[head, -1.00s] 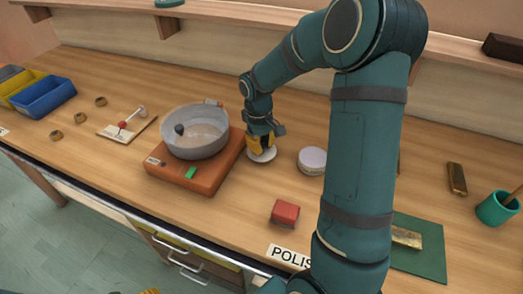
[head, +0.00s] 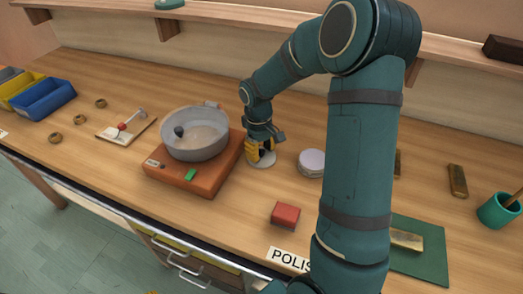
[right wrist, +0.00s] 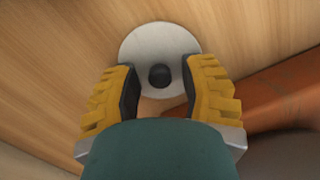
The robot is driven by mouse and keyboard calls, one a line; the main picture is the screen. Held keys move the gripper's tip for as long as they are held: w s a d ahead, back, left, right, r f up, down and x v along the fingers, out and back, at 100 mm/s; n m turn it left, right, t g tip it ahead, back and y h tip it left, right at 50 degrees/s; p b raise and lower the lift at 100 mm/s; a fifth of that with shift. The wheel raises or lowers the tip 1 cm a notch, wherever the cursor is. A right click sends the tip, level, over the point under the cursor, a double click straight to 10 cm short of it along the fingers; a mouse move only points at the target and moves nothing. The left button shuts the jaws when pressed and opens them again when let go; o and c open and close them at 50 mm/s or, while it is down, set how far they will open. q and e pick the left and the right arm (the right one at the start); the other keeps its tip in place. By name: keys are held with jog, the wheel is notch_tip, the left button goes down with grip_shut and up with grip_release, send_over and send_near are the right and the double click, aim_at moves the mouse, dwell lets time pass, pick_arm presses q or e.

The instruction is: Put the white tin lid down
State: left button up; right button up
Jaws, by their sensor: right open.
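The white tin lid (head: 262,163) is a round pale disc lying on the wooden table, just right of the orange-red base. In the right wrist view the lid (right wrist: 142,52) shows a dark round knob (right wrist: 160,76) at its middle. My right gripper (head: 261,152) is directly over the lid. Its yellow fingers are apart on either side of the knob, with a gap to each, as the right wrist view of the gripper (right wrist: 160,82) shows. My left gripper is not in view.
A grey pan (head: 195,134) sits on the orange-red base (head: 190,177) close to the left of my gripper. A round white-topped tin (head: 311,161) stands to the right. A red block (head: 285,214) lies nearer the front edge. Table between them is clear.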

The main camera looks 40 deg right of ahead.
notch_tip(320, 180, up, 12)
jog(key=w+p, duration=0.1)
jog(key=p, duration=0.1)
jog(key=shift+p, duration=0.35)
jog(key=shift+f, duration=0.15)
